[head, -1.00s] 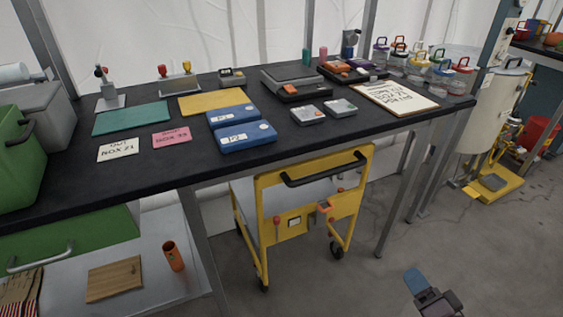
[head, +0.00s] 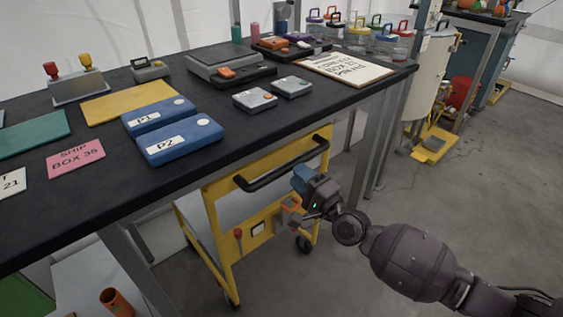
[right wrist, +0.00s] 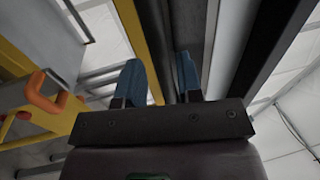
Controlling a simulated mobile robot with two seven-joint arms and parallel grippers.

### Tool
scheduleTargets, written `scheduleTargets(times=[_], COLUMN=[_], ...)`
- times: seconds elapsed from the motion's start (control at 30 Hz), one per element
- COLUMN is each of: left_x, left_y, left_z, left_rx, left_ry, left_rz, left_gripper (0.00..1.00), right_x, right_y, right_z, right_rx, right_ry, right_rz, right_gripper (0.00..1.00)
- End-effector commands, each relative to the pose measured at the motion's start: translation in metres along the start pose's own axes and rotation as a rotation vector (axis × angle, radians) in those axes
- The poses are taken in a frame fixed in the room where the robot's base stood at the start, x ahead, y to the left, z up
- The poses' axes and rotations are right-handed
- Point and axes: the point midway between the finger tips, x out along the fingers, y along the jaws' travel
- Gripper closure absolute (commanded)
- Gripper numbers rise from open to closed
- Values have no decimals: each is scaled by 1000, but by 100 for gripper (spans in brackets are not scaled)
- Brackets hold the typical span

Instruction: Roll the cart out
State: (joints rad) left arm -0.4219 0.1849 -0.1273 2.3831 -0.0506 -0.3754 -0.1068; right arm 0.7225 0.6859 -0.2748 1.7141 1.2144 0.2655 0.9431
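The yellow cart (head: 222,238) stands under the black-topped table, with its yellow end frame facing me. A black bar handle (head: 265,172) runs across the top of that frame. An orange hook-like part (head: 291,206) and a red knob sit lower on it. My right gripper (head: 303,178) is in front of the frame's right side, just below and right of the black handle. In the right wrist view its blue fingers (right wrist: 160,80) are apart with nothing held between them. The orange part (right wrist: 45,98) is left of the fingers there. My left gripper is not in view.
The table (head: 60,215) carries blue cases, coloured mats, small grey boxes and a clipboard (head: 343,70). A table leg (head: 377,140) stands right of the cart. A white drum (head: 428,85) on a yellow base is farther right. The floor in front of the table is clear.

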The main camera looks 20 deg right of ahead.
Motion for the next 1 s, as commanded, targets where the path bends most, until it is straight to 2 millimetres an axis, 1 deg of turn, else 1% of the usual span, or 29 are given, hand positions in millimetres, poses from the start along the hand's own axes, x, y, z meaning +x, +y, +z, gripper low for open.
scheduleTargets(times=[0.03, 0.2, 0.4, 0.57, 0.8, 0.83, 1.0], left_x=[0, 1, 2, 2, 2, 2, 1], left_y=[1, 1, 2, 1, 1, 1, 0], left_z=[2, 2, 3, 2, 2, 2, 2], left_rx=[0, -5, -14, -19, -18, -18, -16], left_ry=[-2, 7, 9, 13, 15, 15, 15], left_rz=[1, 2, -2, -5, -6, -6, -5], left_gripper=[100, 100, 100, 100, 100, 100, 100], right_x=[10, 35, 54, 60, 61, 61, 60], right_y=[1, 1, 1, 1, 1, 1, 1], right_z=[0, 0, 1, 0, 0, 0, 0], right_rx=[1, 0, -1, -1, -2, -2, -2], right_ry=[0, 0, -1, -1, -1, -1, -1], right_rz=[-1, 0, 1, 2, 1, 1, 1], right_gripper=[67, 67, 67, 67, 67, 68, 94])
